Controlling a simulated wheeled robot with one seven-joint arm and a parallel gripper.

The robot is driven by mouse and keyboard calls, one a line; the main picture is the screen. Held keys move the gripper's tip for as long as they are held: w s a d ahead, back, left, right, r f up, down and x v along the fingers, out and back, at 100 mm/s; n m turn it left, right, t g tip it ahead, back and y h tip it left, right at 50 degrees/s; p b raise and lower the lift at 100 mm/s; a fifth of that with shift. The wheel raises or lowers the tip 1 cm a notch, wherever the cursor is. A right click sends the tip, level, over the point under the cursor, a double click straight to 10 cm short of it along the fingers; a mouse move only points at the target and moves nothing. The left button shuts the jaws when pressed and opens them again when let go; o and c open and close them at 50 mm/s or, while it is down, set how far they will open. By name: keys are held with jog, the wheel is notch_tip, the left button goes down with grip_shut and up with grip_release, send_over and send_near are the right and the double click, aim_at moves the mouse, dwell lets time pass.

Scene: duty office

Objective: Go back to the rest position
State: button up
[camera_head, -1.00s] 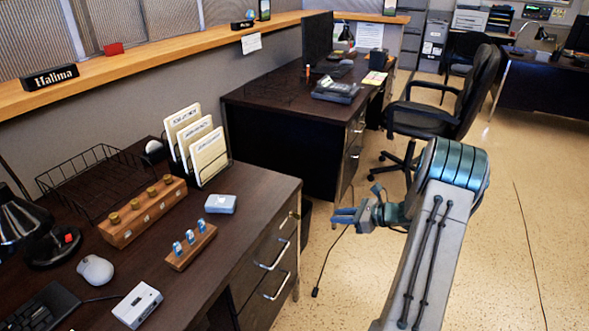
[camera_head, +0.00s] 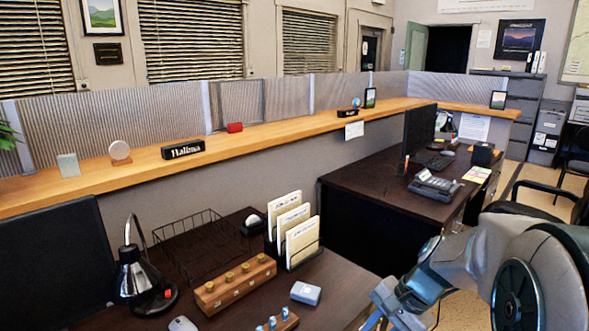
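My arm is folded at the lower right of the head view, beside the front desk's right end. My gripper (camera_head: 373,316) points down and left at the bottom edge, with its blue fingers partly cut off by the frame. I see nothing held in the visible part, but the gap between the fingertips is not clear. The front desk (camera_head: 345,283) lies to the left of the gripper, and I see no contact between them.
The front desk carries a black lamp (camera_head: 140,277), a wooden block with knobs (camera_head: 235,284), a file sorter (camera_head: 290,230) and a small pale blue box (camera_head: 306,293). A second desk (camera_head: 370,190) and a black chair (camera_head: 545,200) stand behind my arm. A wooden ledge (camera_head: 290,128) runs behind the desks.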

jog(key=s+a+r+n+t+h+p, duration=0.1)
jog(key=s+r+n+h+p, duration=0.3)
jog(key=s+r+n, duration=0.4)
jog(key=shift+s+a+r+n+t+h+p, duration=0.35)
jog(key=shift+s+n, duration=0.45)
jog(key=shift+s, duration=1.05)
